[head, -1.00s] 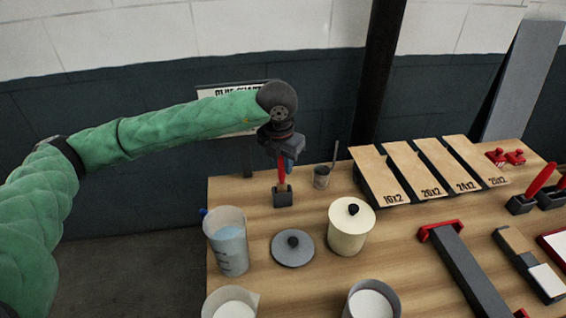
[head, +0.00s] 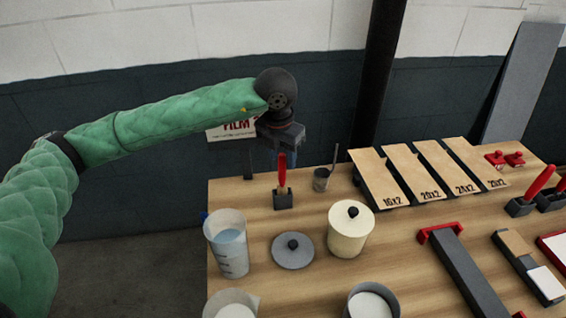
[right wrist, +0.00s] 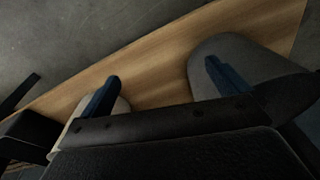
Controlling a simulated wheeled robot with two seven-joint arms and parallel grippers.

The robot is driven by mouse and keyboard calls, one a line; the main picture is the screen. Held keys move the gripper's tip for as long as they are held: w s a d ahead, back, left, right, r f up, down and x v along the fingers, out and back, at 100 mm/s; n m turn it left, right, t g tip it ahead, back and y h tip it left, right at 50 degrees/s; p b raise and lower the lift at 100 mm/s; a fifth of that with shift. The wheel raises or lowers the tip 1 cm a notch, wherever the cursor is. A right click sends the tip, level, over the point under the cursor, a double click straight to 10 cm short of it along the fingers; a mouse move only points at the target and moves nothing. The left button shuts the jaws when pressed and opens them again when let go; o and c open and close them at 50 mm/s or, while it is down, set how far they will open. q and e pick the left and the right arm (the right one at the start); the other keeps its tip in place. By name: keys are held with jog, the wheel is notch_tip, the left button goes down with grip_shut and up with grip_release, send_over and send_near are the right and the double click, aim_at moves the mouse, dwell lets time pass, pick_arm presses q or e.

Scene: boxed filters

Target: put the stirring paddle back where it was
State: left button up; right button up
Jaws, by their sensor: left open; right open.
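A red-handled tool (head: 282,174), which looks like the stirring paddle, stands upright in a small dark block holder (head: 283,200) near the table's back left. Its lower end is hidden in the holder. My left gripper (head: 284,152) is open just above the handle's top, and its fingers look clear of it. My right gripper (right wrist: 162,92) shows only in the right wrist view. Its two blue fingers are wide apart with nothing between them, above the wooden table's edge.
A beaker of bluish liquid (head: 230,250), a grey lid with a knob (head: 293,257) and a cream lidded pot (head: 350,235) stand in front of the holder. A small cup with a spoon (head: 321,182) is just right of it. Labelled boards (head: 400,175) lie farther right.

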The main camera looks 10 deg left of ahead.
pick_arm(q)
jog(key=r, duration=0.7)
jog(key=shift+s+a+r+p, duration=0.15)
jog(key=shift+s+p, duration=0.25)
jog(key=shift+s+r, duration=0.1)
jog(key=shift+r, duration=0.4)
pick_arm(e)
jog(key=f, duration=0.4)
jog(key=shift+s+d+f, duration=0.2)
jog(key=shift+s+f, duration=0.15)
jog(key=shift+s, duration=0.05)
jog(key=shift+w+r, duration=0.15)
